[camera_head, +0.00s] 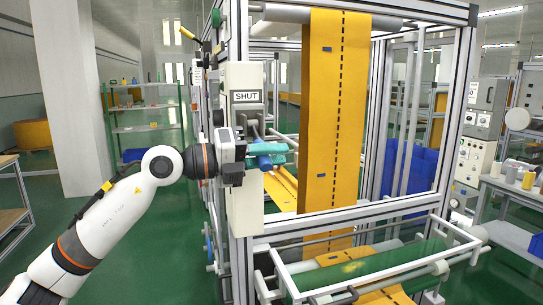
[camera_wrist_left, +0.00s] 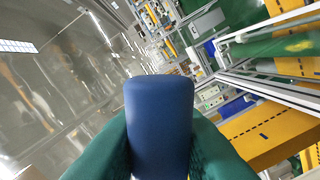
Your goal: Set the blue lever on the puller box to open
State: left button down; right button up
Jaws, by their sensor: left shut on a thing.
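The puller box (camera_head: 243,205) is a tall pale box on the frame's front post, with a SHUT label (camera_head: 246,97) near its top. No OPEN label shows. My left gripper (camera_head: 272,154) has green fingers and is in front of the box, below the SHUT label. It is shut on the blue lever (camera_wrist_left: 160,120), which stands between the two green fingers in the left wrist view. In the head view only a little blue (camera_head: 264,162) shows at the fingers, so the lever's angle is hard to tell. My right gripper is not in view.
An aluminium frame (camera_head: 465,95) surrounds a hanging orange felt web (camera_head: 330,110) right of the box. Rollers and a lower rail (camera_head: 350,225) run below it. Shelves (camera_head: 150,128) stand behind at left. Green floor is open at left.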

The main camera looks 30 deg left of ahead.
pick_arm(q)
jog(key=shift+f, duration=0.15)
jog(key=c, duration=1.3)
grip_release()
jog(key=shift+o, duration=0.2)
jog(key=b+v, duration=1)
jog(key=v, duration=0.2)
